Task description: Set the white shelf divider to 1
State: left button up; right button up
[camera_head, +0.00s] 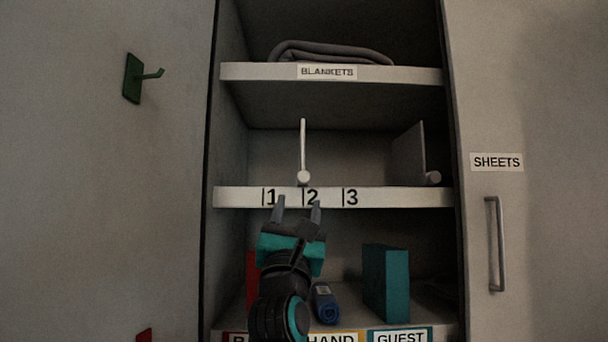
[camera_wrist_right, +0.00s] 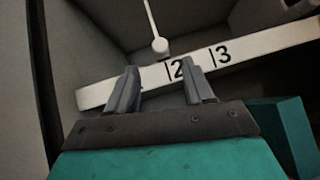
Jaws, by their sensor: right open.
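The white shelf divider (camera_head: 303,147) stands upright on the middle shelf, edge-on to me. Its round white knob (camera_head: 304,177) is at the shelf front, in line with the mark at 2. In the right wrist view the knob (camera_wrist_right: 160,46) is just beyond the fingertips. The numbered shelf edge (camera_head: 400,197) carries marks 1, 2 and 3 from left to right. My right gripper (camera_head: 297,204) is open and empty, just below and in front of the knob, with its fingers on either side of it; the wrist view shows the gap (camera_wrist_right: 160,72). My left gripper is out of view.
A grey divider (camera_head: 408,155) with its own knob (camera_head: 433,178) stands at the shelf's right. A folded blanket (camera_head: 330,52) lies on the shelf above. Below are a teal box (camera_head: 386,284) and a blue roll (camera_head: 325,304). The right door has a handle (camera_head: 495,244).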

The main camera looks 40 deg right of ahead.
aim_at(303, 180)
jog(key=p+x, duration=0.2)
jog(key=x, duration=0.8)
jog(key=c, duration=0.5)
grip_shut()
